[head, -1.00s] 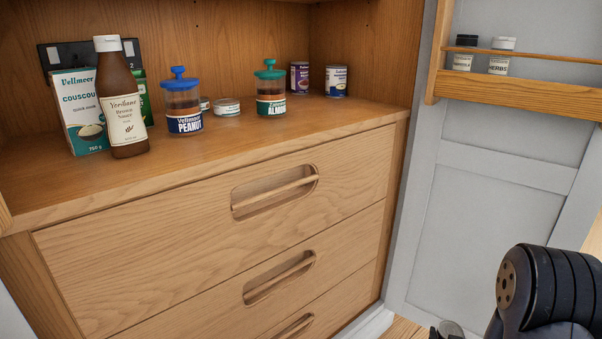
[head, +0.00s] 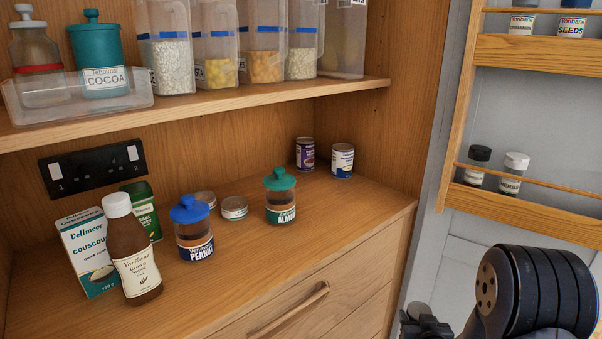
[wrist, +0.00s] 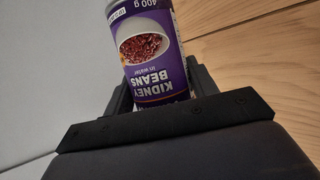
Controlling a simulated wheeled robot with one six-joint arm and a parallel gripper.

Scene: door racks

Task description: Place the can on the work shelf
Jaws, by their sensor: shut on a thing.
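The can (wrist: 150,50) is purple with a "Kidney Beans" label and shows in the wrist view. My gripper (wrist: 158,88) is shut on it, with a dark finger on each side. The can's far end is cut off at the top of that view. In the head view my dark arm is at the lower right, and I cannot make out the held can there. The work shelf (head: 335,220) is the wooden surface above the drawers, left of my arm. Its front right part is bare.
On the work shelf stand a couscous box (head: 86,250), a brown sauce bottle (head: 135,262), a peanut jar (head: 193,230), an almond jar (head: 281,198) and two upright cans at the back right (head: 305,154). An upper shelf (head: 200,112) overhangs. A door rack (head: 525,205) stands at right.

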